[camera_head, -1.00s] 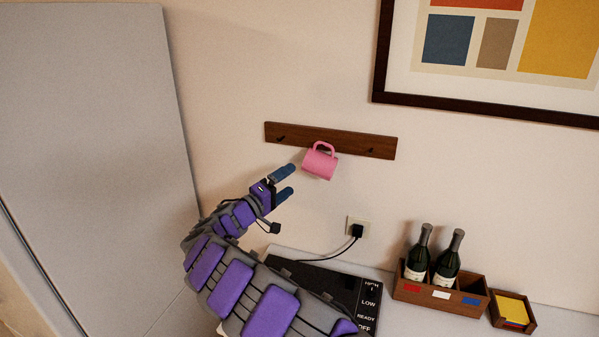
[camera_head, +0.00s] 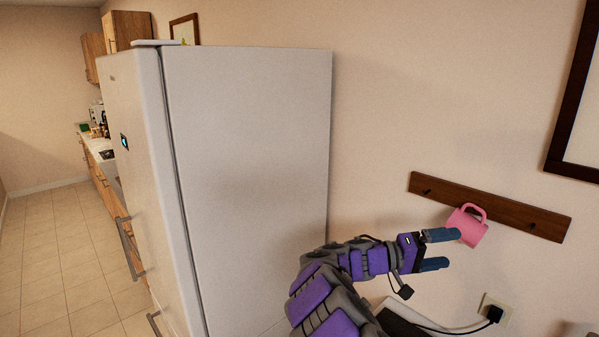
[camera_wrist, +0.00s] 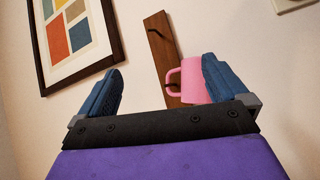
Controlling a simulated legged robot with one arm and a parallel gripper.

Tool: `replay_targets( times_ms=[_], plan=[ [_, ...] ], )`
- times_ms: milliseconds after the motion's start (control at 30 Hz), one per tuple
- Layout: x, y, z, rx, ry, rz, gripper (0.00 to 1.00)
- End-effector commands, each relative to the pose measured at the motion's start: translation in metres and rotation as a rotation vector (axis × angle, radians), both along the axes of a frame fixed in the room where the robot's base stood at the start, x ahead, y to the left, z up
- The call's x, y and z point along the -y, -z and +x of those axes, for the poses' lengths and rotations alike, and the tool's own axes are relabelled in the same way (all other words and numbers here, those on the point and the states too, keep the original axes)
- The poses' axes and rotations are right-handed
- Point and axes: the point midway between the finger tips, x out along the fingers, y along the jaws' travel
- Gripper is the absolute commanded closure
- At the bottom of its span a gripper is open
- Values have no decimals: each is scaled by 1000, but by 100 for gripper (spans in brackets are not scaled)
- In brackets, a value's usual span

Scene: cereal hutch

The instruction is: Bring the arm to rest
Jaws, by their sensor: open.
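My gripper (camera_head: 436,250) is open, its two blue fingers apart with nothing between them in the head view. It is just left of and below the pink mug (camera_head: 467,226), which hangs by its handle on the dark wooden peg rail (camera_head: 515,214) on the wall. In the wrist view the gripper (camera_wrist: 160,90) is open too, and the mug (camera_wrist: 192,80) shows partly behind the right finger. Whether that finger touches the mug cannot be told. My purple and grey arm comes up from the bottom of the head view.
A tall white fridge (camera_head: 250,180) stands left of my arm. A wall outlet (camera_head: 494,308) with a black plug and cord is below the rail. A framed picture (camera_wrist: 73,35) hangs beside the rail. Open tiled floor (camera_head: 60,270) lies at far left.

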Motion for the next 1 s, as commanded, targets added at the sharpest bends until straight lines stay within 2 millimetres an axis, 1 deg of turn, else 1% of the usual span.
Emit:
replay_targets(
  times_ms=[33, 67, 100, 167, 200, 333, 400, 467, 500, 567, 600, 667, 700, 767, 800, 867, 1000],
  plan=[
    [10, -14, -23, 1, 51, 33, 0],
    [15, -18, -36, -3, 79, 60, 0],
    [22, -22, -55, -9, 116, 98, 0],
    [29, -27, -81, -14, 165, 159, 0],
    [33, -28, -100, -18, 194, 206, 0],
    [37, -24, -158, -27, 273, 371, 0],
    [34, -17, -187, -34, 299, 472, 0],
    [29, -8, -212, -43, 315, 561, 0],
    [23, -2, -226, -48, 319, 624, 0],
    [13, 10, -247, -57, 320, 719, 0],
    [5, 18, -260, -65, 317, 783, 0],
    [-10, 31, -278, -78, 303, 882, 0],
    [-20, 40, -291, -88, 293, 947, 0],
    [-38, 52, -307, -107, 268, 1044, 0],
    [-52, 61, -318, -122, 251, 1111, 0],
    [-73, 73, -333, -146, 215, 1206, 0],
    [-127, 97, -366, -215, 114, 1416, 0]
  ],
)
